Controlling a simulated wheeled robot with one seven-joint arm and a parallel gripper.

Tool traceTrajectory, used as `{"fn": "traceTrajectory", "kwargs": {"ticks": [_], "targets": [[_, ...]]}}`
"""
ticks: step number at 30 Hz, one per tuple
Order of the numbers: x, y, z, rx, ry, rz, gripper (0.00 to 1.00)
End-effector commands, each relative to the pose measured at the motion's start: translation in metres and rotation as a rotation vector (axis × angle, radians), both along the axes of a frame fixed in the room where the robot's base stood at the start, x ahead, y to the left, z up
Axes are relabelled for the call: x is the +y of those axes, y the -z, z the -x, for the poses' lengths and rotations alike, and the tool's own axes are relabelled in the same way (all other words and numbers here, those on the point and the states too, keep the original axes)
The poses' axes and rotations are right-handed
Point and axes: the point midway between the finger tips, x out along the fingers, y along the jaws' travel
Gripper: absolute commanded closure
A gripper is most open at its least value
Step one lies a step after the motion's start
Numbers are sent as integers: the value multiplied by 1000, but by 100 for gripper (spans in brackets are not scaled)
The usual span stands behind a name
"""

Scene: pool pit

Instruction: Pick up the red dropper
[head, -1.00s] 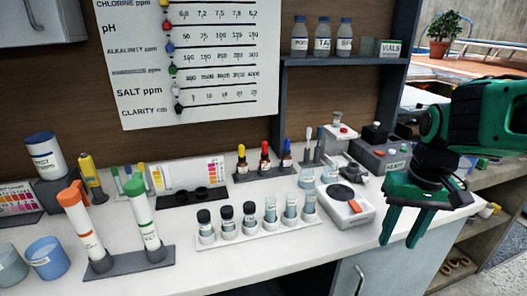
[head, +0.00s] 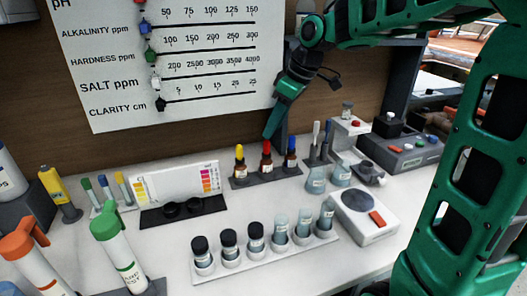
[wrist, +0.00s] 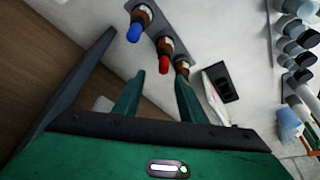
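The red dropper (head: 266,149) is a brown bottle with a red bulb, upright in a grey holder (head: 240,183). It stands between the yellow dropper (head: 240,153) and the blue dropper (head: 291,146). My gripper (head: 269,133) is just above and behind the red bulb in the head view. In the wrist view, my gripper (wrist: 160,78) is open and empty, its two fingers apart. The red dropper (wrist: 165,62) shows beyond the gap between the fingertips. The blue dropper (wrist: 136,28) is up and left of it. The right finger partly hides the yellow dropper (wrist: 183,66).
A rack of dark-capped and clear vials (head: 265,256) stands in front. A color-chart stand (head: 176,183) is left, and small flasks (head: 317,181) and a scale (head: 364,215) are right. The wall panel (head: 180,60) is close behind. Bare white counter lies between holder and vial rack.

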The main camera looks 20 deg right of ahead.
Motion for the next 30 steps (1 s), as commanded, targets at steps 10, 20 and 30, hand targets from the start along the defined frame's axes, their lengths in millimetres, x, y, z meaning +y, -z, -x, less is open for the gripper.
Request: {"fn": "traceTrajectory", "kwargs": {"ticks": [10,20,30], "targets": [[8,28,-4,4,2,1,62],[18,60,-12,2,6,1,62],[19,61,-12,1,5,1,82]]}}
